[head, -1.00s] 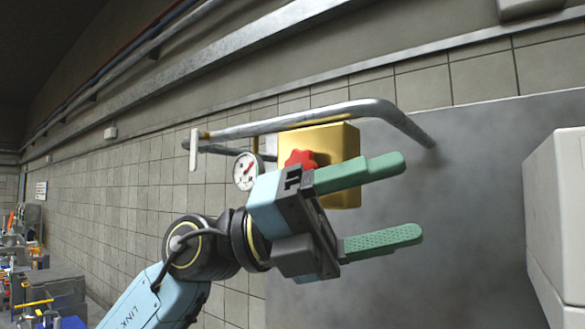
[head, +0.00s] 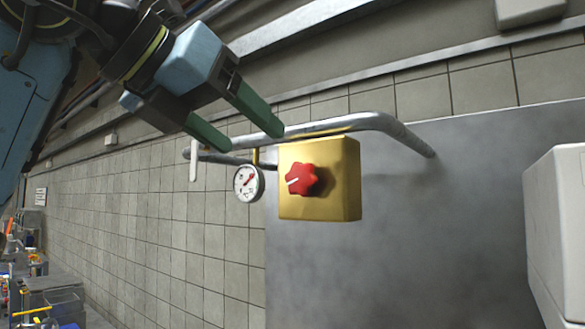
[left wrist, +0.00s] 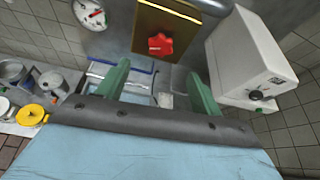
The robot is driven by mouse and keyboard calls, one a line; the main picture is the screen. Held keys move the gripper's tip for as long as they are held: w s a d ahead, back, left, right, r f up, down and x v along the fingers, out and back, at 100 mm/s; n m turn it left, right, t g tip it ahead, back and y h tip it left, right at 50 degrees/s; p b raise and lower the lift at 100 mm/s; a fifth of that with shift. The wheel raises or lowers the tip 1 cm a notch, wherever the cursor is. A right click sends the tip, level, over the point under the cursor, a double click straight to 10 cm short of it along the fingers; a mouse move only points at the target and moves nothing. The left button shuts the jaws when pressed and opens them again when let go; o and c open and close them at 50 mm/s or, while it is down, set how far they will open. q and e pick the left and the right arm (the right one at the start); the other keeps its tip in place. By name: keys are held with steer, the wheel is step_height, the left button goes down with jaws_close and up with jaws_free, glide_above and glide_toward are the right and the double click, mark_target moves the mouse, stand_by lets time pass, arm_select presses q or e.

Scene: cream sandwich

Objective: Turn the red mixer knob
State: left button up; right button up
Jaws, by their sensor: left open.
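The red mixer knob (head: 301,180) is star-shaped with a white pointer line. It sits on the front of a yellow-gold box (head: 338,205) mounted by a grey pipe. In the left wrist view the red knob (left wrist: 160,45) shows on the gold box (left wrist: 181,20), beyond the fingertips. My left gripper (head: 252,138) has green fingers spread apart and empty. It is above and to the left of the knob, in front of the pipe, and touches neither knob nor box. In the left wrist view its fingers (left wrist: 158,80) point toward the knob. My right gripper is not in view.
A round white gauge (head: 248,183) with a red needle hangs left of the box. A grey pipe (head: 340,121) runs above it. A white handle (head: 194,160) is further left. A pale cabinet (head: 558,220) stands at the right. The space before the knob is clear.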

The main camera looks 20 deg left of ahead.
mark_target(300, 176)
arm_select(q)
steer(key=p+x, duration=0.2)
steer(key=x, duration=0.8)
steer(key=shift+w+d+f, duration=0.15)
steer(key=shift+w+d, duration=0.05)
steer(key=shift+w, duration=0.1)
steer(key=c, duration=1)
steer(key=m+y+b, duration=0.1)
steer(key=m+b, duration=0.1)
steer(key=shift+s+d+f+m+t+y, duration=0.1)
steer(key=shift+d+m+t+y, duration=0.1)
steer(key=shift+m+t+y, duration=0.15)
steer(key=m+y+b, duration=0.1)
steer(key=m+b, duration=0.1)
steer(key=m+t+y+b, duration=0.1)
steer(key=m, duration=0.1)
steer(key=shift+d+t+b, duration=0.1)
steer(key=shift+t+b, duration=0.15)
steer(key=shift+b, duration=0.1)
